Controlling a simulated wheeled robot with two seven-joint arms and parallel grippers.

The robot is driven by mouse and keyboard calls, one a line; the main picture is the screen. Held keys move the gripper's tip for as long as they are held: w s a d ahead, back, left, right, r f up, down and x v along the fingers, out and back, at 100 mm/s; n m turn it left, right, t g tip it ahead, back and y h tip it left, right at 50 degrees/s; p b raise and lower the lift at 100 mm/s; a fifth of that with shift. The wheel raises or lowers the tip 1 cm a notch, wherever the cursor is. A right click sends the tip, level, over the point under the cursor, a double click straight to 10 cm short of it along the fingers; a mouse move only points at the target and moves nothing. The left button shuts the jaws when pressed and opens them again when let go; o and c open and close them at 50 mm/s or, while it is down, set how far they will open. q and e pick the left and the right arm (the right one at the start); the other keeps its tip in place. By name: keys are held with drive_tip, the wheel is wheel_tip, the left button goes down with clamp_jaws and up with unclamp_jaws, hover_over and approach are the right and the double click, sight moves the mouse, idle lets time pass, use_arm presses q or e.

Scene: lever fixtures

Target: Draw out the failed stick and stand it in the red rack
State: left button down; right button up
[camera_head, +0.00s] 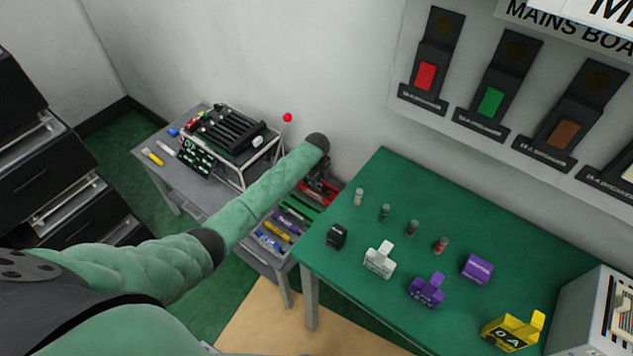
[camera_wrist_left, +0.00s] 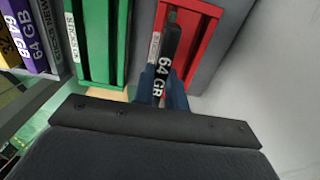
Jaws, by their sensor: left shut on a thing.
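My left gripper (camera_wrist_left: 163,88) is shut on a black stick (camera_wrist_left: 171,45) marked "64 GB" in white. The stick overlaps the red rack (camera_wrist_left: 206,35) in the left wrist view; I cannot tell whether its far end is seated in it or just above it. The red rack (camera_head: 332,187) also shows in the head view beside my arm's dark end, which hides the stick and the gripper there. An open chassis (camera_head: 238,178) with black rows stands on the grey bench to the left. My right gripper is not in view.
A wall is close on the right. A green table (camera_head: 370,295) holds vials and small boxes. The grey bench (camera_head: 155,177) holds tools.

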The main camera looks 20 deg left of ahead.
use_arm(q)
drive_tip(key=shift+r, duration=0.1)
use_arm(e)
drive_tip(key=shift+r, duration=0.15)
use_arm(q)
drive_tip(key=shift+p, duration=0.3)
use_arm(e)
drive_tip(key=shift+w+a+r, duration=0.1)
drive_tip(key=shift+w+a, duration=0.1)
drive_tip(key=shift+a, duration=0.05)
use_arm(q)
drive_tip(key=shift+p, duration=0.35)
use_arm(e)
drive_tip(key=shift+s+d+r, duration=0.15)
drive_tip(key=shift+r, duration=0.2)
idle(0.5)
